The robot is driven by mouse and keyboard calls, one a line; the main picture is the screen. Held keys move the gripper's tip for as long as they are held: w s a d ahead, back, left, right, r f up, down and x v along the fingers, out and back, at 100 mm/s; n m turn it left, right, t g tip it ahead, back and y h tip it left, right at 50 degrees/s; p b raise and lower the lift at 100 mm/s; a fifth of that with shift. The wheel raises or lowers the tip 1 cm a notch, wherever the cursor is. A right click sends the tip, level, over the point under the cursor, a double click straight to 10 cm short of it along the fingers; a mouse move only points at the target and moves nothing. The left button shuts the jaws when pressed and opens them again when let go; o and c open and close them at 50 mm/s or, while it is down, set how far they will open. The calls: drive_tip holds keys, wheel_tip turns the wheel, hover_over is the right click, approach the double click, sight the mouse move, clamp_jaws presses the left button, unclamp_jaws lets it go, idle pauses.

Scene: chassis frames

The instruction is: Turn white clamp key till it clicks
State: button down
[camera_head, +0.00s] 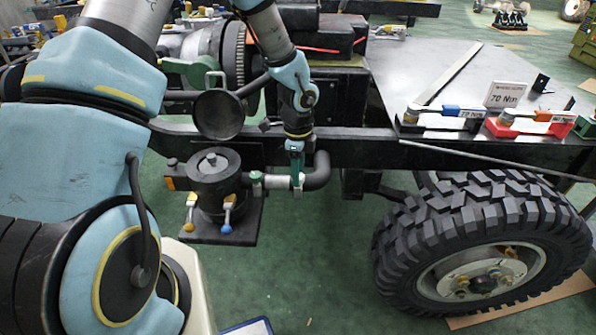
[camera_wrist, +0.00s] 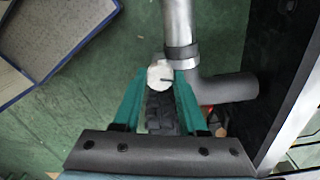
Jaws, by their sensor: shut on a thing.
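My gripper (camera_head: 297,184) points down at the pipe joint beside the black hose elbow (camera_head: 319,172). In the wrist view its two teal fingers (camera_wrist: 162,84) are closed in on the white clamp key (camera_wrist: 159,74), a small pale head with a dark slot. The key sits beside the clamp band (camera_wrist: 182,57) where the metal pipe (camera_wrist: 177,22) meets the black elbow. In the head view the fingers largely hide the key. How far the key is turned cannot be told.
The dark chassis rail (camera_head: 360,150) runs close behind my gripper. A large tyre (camera_head: 400,240) stands to the right. Torque wrenches lie on the grey table (camera_head: 425,65). Green floor is open below.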

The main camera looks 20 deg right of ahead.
drive_tip(key=shift+c, duration=2.2)
unclamp_jaws()
wheel_tip(320, 180, up, 11)
drive_tip(key=s+a+r+n, duration=0.1)
drive_tip(key=a+r+n, duration=0.2)
drive_tip(key=a+n, duration=0.5)
drive_tip(key=s+a+r+n+t+p, duration=0.1)
drive_tip(key=a+r+n, duration=0.3)
drive_tip(key=a+n, duration=0.4)
drive_tip(key=s+a+r+n+p, duration=0.1)
drive_tip(key=a+r+n, duration=0.2)
drive_tip(key=a+n, duration=0.5)
drive_tip(key=a, duration=0.6)
drive_tip(key=shift+r+n+t, duration=0.3)
drive_tip(key=shift+n, duration=0.1)
